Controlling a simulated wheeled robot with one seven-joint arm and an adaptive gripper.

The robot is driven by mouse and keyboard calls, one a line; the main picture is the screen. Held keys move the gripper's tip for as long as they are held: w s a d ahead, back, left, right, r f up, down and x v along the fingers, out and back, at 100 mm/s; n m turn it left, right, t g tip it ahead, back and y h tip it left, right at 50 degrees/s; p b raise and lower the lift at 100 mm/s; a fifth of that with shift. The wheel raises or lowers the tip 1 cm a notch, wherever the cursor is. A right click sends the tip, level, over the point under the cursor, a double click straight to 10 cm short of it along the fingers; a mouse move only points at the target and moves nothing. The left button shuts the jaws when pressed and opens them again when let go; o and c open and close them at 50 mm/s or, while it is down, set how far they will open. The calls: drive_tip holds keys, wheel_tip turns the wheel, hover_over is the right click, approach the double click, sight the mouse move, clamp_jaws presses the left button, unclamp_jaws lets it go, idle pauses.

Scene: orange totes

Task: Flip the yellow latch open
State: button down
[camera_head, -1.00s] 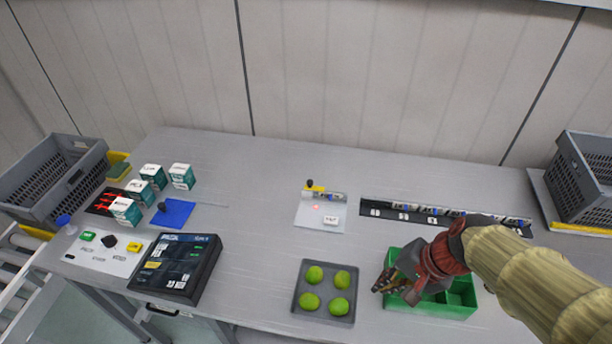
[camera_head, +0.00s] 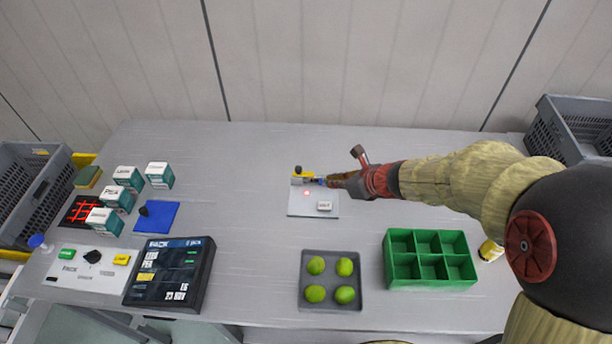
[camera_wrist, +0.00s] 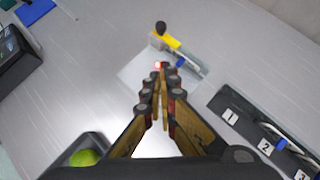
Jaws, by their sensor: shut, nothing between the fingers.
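The yellow latch (camera_head: 307,174) with a black knob sits at the back edge of a pale plate (camera_head: 302,205). A silver bar with a blue part lies beside the latch. In the wrist view, the yellow latch (camera_wrist: 165,42) and its black knob are just beyond my fingertips. My gripper (camera_head: 326,181) comes in from the right, low over the plate. It is shut and empty, and its fingertips (camera_wrist: 163,70) look apart from the latch. My fingers partly cover the bar in the head view. A small red light shows on the plate.
A grey tray (camera_head: 331,304) of limes and a green divided bin (camera_head: 388,262) stand in front. A numbered rack (camera_wrist: 241,111) is to the right in the wrist view. Boxes, a blue pad (camera_head: 160,222) and a dark panel are left. The table's back middle is clear.

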drive_tip(key=b+x, duration=0.3)
drive_tip(key=x, duration=0.6)
drive_tip(key=shift+f, duration=0.25)
drive_tip(key=shift+w+a+f+b, duration=0.15)
drive_tip(key=shift+w+a+b, duration=0.15)
drive_tip(key=shift+w+a, duration=1.25)
drive_tip(key=shift+w, duration=0.05)
drive_tip(key=shift+a, duration=0.15)
drive_tip(key=shift+a, duration=1.5)
drive_tip(key=shift+d, duration=0.15)
